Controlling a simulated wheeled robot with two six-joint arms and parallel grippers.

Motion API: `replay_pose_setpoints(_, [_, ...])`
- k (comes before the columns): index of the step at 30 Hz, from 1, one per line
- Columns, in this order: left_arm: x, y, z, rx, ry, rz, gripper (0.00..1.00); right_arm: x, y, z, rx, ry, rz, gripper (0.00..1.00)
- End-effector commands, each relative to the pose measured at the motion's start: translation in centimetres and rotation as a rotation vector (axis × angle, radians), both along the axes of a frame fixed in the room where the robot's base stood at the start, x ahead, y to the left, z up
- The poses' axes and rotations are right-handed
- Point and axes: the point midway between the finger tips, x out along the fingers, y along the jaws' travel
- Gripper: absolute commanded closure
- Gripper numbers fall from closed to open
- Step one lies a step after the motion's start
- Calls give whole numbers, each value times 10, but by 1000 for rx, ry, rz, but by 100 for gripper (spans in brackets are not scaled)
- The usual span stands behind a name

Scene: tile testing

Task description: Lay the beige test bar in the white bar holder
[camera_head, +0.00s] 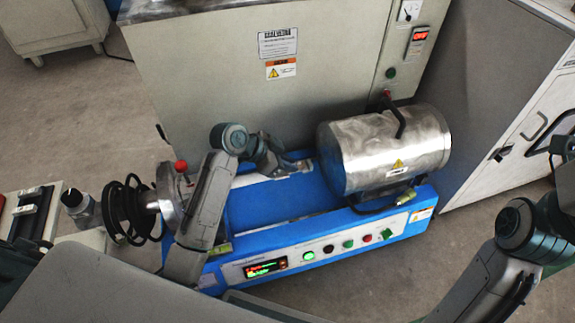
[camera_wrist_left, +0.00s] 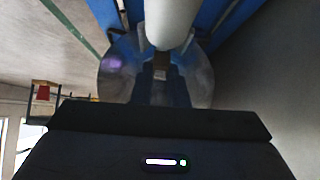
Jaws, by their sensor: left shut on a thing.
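My left gripper (camera_head: 284,166) is over the blue machine, at the left end of the steel drum, and its fingers are too small there to make out. It also shows in the left wrist view (camera_wrist_left: 160,72), shut. In the head view I cannot pick out the bar. Pale parts (camera_head: 250,181) show on the machine beside my gripper; I cannot tell whether they are the white bar holder. My right gripper is out of view.
The blue machine (camera_head: 285,238) carries a steel drum (camera_head: 385,152) on the right and a round metal flange (camera_head: 170,198) on the left. A tall grey cabinet (camera_head: 230,85) stands close behind. Bare floor (camera_head: 390,275) lies in front.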

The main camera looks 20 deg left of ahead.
Motion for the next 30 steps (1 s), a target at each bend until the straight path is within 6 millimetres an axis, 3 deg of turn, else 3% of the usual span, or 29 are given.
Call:
replay_pose_setpoints(17, [0, 0, -9, 0, 2, -1, 100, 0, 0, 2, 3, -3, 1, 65])
replay_pose_setpoints(18, [0, 0, -9, 0, 1, -1, 81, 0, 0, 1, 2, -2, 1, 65])
replay_pose_setpoints(21, [0, 0, -8, 0, 1, -1, 65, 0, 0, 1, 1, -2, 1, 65])
replay_pose_setpoints(30, [0, 0, -7, 0, -1, -1, 65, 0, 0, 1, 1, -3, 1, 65])
